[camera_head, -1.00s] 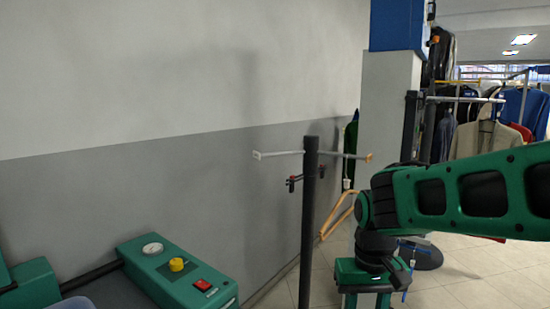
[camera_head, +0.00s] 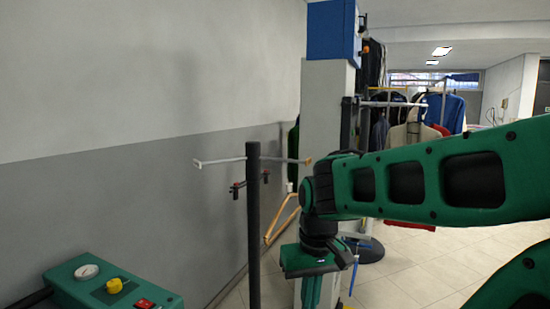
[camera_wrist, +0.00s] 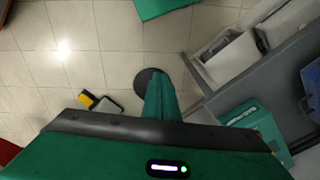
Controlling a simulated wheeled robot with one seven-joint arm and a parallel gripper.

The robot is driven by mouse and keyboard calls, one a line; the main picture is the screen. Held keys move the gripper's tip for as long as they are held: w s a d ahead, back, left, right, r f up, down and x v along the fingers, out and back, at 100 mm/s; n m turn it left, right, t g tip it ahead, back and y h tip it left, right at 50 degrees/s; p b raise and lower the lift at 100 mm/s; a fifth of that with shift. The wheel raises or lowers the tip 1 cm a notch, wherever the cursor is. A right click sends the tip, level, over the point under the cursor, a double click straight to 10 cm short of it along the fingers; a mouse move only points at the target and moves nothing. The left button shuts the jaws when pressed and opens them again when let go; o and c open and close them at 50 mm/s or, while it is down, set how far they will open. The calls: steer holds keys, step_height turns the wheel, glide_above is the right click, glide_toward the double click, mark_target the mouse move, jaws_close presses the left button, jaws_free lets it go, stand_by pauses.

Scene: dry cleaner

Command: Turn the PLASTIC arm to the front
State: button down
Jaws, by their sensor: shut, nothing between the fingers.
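A dark upright post (camera_head: 254,235) stands in front of the grey wall in the head view. A thin pale arm (camera_head: 222,161) reaches left from its top, and another (camera_head: 285,160) reaches right to a tan tip. Shorter dark, red-tipped arms sit lower. No label is readable, so I cannot tell which arm is PLASTIC. My gripper (camera_head: 311,293) points down to the right of the post, apart from it, with its tips cut off by the picture edge. In the wrist view my gripper (camera_wrist: 160,98) is a single green shape, shut and empty, above the floor.
A wooden hanger (camera_head: 282,221) hangs just right of the post. Hung clothes (camera_head: 412,134) are behind my arm. A yellow-black item (camera_wrist: 87,99) lies on the tiled floor.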

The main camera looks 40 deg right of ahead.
steer(key=w+d+r+n+t+h, duration=0.1)
steer(key=w+d+r+n+t, duration=0.15)
steer(key=w+d+r, duration=0.65)
steer(key=w+d+r+n+t+h, duration=0.1)
steer(key=w+d+r+n+t, duration=0.25)
steer(key=r, duration=0.85)
steer(key=w+d+r+n+h, duration=0.1)
steer(key=w+d+r+n, duration=0.3)
steer(key=d+r, duration=0.55)
steer(key=w+d+f, duration=0.5)
steer(key=w+f, duration=0.1)
steer(key=w, duration=0.2)
steer(key=shift+d+f+m, duration=0.15)
steer(key=shift+f+m, duration=0.05)
steer(key=shift+m, duration=0.2)
